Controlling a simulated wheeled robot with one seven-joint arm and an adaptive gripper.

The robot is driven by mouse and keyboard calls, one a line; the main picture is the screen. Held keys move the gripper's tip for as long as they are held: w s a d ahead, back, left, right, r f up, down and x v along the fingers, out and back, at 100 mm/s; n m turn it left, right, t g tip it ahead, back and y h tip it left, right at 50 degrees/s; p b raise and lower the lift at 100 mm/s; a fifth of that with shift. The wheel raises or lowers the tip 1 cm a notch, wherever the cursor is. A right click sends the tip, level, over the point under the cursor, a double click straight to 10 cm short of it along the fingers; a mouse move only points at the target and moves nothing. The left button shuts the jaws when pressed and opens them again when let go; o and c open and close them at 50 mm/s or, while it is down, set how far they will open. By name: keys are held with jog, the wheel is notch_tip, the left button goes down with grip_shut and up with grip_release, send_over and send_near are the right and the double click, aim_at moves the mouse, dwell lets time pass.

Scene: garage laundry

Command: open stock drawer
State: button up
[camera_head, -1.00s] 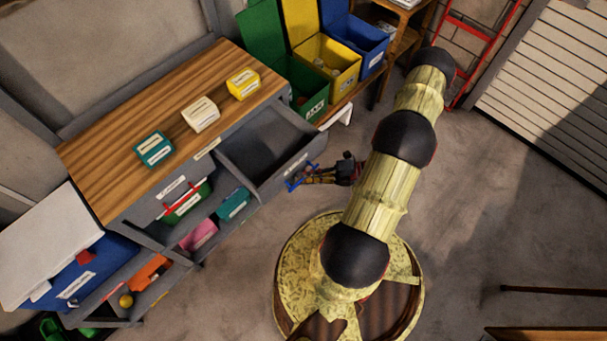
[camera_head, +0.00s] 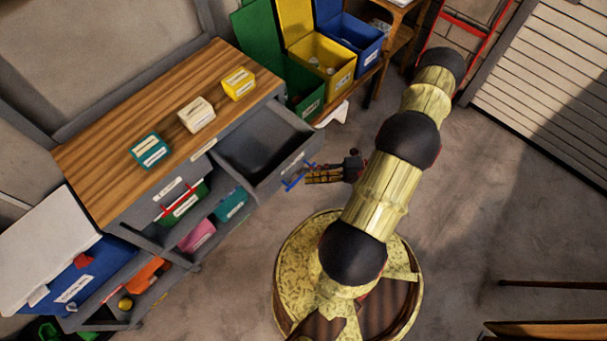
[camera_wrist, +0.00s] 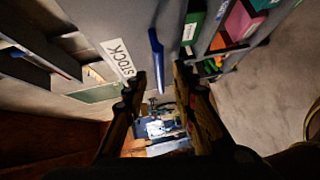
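The stock drawer (camera_head: 272,178) is pulled out from the right end of the grey workbench, and its empty-looking inside shows in the head view. Its front carries a white STOCK label (camera_wrist: 118,58) in the wrist view. The blue bar handle (camera_head: 291,185) is on that front; it also shows in the wrist view (camera_wrist: 156,48), just beyond and between my fingertips. My gripper (camera_head: 308,177) is just right of the handle, apart from it. In the wrist view my gripper (camera_wrist: 158,82) has its two fingers spread with nothing held between them.
The wooden bench top (camera_head: 100,165) holds teal, white and yellow boxes. Open shelves with coloured bins lie below it. Green, yellow (camera_head: 325,62) and blue (camera_head: 352,45) bins stand behind the drawer.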

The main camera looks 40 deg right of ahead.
jog(key=v, duration=0.8)
jog(key=shift+s+d, duration=0.1)
jog(key=shift+s, duration=0.05)
jog(key=s+a+r+n+g, duration=0.1)
jog(key=s+a+n+g, duration=0.35)
jog(key=n, duration=0.85)
jog(key=w+a+r+n+g+h, duration=0.2)
jog(key=w+a+r+n+h, duration=0.15)
jog(key=r+n, duration=0.6)
jog(key=w+a+r+n+g+h, duration=0.2)
jog(key=r+n+h, duration=0.3)
jog(key=r+n, duration=0.4)
jog(key=w+a+r+n+g+h, duration=0.2)
jog(key=w+r+n+h, duration=0.15)
jog(key=r+n, duration=0.6)
jog(key=a+r+n+t, duration=0.5)
jog(key=a+r, duration=0.9)
jog(key=shift+s+a, duration=0.2)
jog(key=shift+s, duration=0.1)
